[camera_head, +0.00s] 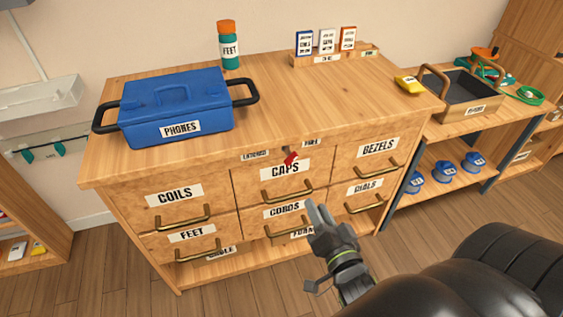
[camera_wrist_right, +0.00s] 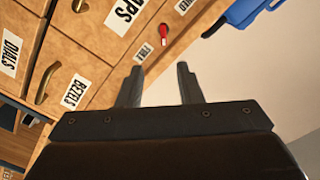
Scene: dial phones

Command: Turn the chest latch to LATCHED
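The chest latch (camera_head: 290,158) is a small red lever on the wooden chest's front, just above the CAPS label. A label that appears to read LATCHED (camera_head: 255,155) is to its left and a FREE label (camera_head: 311,142) to its right. The lever hangs tilted below its pivot, not clearly pointing at either label. In the right wrist view the red lever (camera_wrist_right: 164,32) lies beyond the fingertips, beside the FREE label (camera_wrist_right: 143,52). My right gripper (camera_head: 318,212) is in front of the lower drawers, below the latch and apart from it. Its fingers (camera_wrist_right: 159,77) are spread and empty. My left gripper is out of view.
Drawer handles (camera_head: 287,196) stick out below the latch. A side shelf with a tray (camera_head: 465,95) is at right.

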